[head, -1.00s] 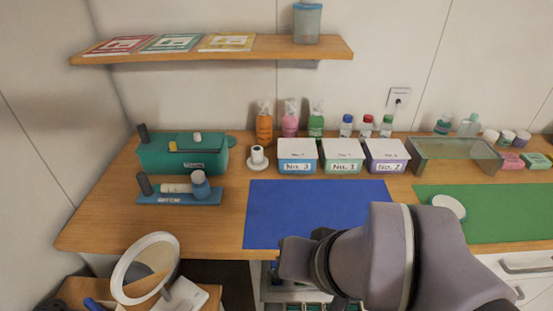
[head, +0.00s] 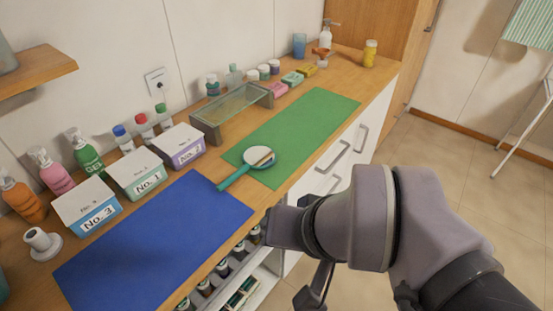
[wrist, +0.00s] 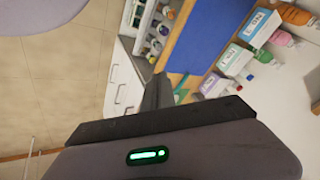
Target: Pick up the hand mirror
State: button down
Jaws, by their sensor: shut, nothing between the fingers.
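The hand mirror (head: 258,157) lies on the green mat near the front edge of the counter. It has a round pale face and a teal handle pointing to the lower left, toward the blue mat. A thin tan reflection or object shows on its face. My gripper (wrist: 158,82) is shut and empty in the wrist view, above the floor and counter edge. It is apart from the mirror. The mirror cannot be made out clearly in the wrist view, where my gripper blocks part of the counter.
The blue mat (head: 150,241) lies left of the green mat (head: 318,112). Three labelled boxes, including No. 2 (head: 180,147), and a glass-topped tray (head: 231,105) stand behind. Several bottles line the wall. Drawers with handles (head: 333,157) are below the counter. Open floor lies right.

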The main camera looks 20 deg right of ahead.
aim_at(258, 157)
jog(key=i+l, duration=0.2)
jog(key=i, duration=0.25)
jog(key=i+l, duration=0.15)
jog(key=i, duration=0.3)
